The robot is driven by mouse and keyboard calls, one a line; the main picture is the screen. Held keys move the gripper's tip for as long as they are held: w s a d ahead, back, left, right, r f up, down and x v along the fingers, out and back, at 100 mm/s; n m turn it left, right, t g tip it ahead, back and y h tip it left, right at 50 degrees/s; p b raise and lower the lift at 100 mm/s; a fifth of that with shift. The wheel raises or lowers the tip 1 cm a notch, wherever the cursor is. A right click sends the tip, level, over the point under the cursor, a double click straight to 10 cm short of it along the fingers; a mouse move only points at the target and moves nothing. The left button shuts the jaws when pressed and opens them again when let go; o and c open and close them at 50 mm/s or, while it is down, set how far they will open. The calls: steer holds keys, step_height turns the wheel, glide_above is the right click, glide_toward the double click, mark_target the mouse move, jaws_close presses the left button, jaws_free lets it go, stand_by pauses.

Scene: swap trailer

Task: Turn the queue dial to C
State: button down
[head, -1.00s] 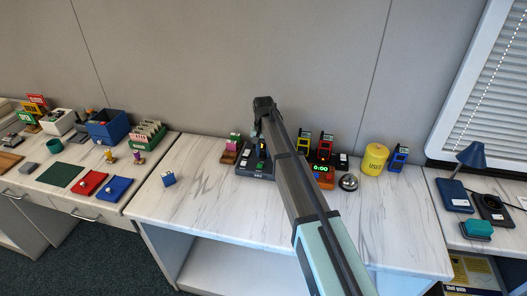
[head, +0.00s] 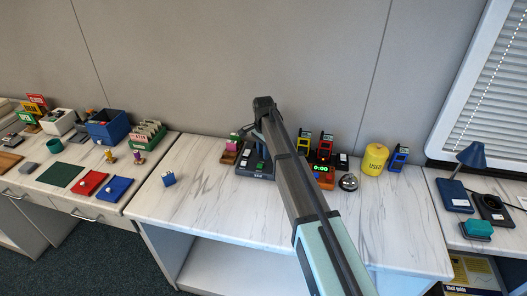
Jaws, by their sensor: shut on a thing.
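A dark grey dial unit (head: 244,169) with small pale lettering on its front edge sits near the back of the middle counter. My arm comes from the front right and covers its right part. My gripper (head: 260,148) points down over the unit and is partly hidden behind my own arm. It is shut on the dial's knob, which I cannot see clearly. The letter that the dial points at is too small and too covered to read.
A pink and green figure (head: 231,152) stands close left of the unit. To the right are a clock with green digits (head: 321,170), a bell (head: 348,182) and a yellow canister (head: 374,159). The front counter is clear.

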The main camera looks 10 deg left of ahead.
steer(key=shift+m, duration=0.4)
steer(key=c, duration=0.8)
jaws_free()
step_height(320, 180, up, 14)
steer(key=shift+f, duration=0.1)
